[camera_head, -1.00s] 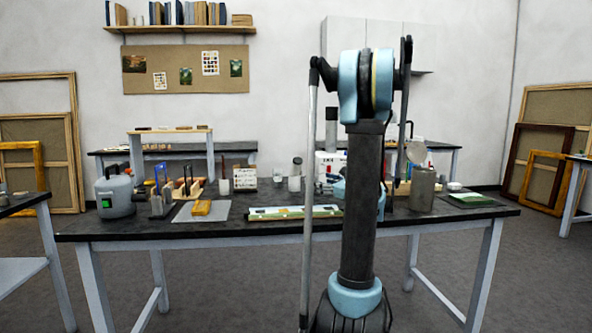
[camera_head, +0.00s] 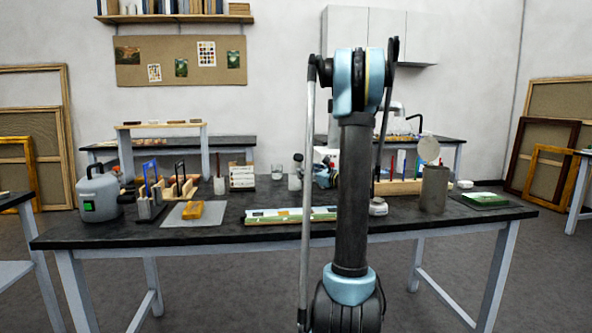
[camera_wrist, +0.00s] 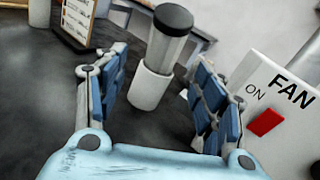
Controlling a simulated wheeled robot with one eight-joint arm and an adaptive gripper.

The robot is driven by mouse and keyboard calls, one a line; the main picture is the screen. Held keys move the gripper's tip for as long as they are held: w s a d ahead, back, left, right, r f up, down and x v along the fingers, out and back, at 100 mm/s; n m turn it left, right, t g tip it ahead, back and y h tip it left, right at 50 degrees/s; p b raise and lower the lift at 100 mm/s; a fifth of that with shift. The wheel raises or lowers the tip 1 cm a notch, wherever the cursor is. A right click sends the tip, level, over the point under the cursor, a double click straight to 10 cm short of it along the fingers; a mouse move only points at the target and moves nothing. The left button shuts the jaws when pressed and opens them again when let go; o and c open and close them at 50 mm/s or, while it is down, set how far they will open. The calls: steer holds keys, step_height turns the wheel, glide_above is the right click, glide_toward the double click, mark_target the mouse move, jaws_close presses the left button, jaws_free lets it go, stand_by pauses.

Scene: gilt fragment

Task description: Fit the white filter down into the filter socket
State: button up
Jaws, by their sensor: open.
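A white cylinder (camera_wrist: 149,87), which looks like the white filter, stands upright on the dark table between and beyond my gripper's fingers in the wrist view. It also shows in the head view (camera_head: 295,182). A grey tube with a black top (camera_wrist: 168,35) rises behind or out of it; I cannot tell which. My gripper (camera_wrist: 160,95) is open and empty, its blue-padded fingers on either side of the white cylinder in the picture, with no contact visible. In the head view my arm mostly hides the gripper. I cannot make out the filter socket.
A white box marked FAN (camera_wrist: 262,95) with a red switch stands right of my gripper. A small framed card (camera_wrist: 76,22) is at upper left. On the table (camera_head: 115,234) are a grey canister (camera_head: 98,195), a green-white strip (camera_head: 290,215) and a tall tin (camera_head: 433,190).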

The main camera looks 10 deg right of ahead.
mark_target(296, 167)
steer(key=shift+d+x, duration=0.2)
steer(key=shift+x, duration=4.6)
steer(key=shift+w+r, duration=0.1)
steer(key=shift+w, duration=0.05)
steer(key=shift+c, duration=0.5)
steer(key=c, duration=1.2)
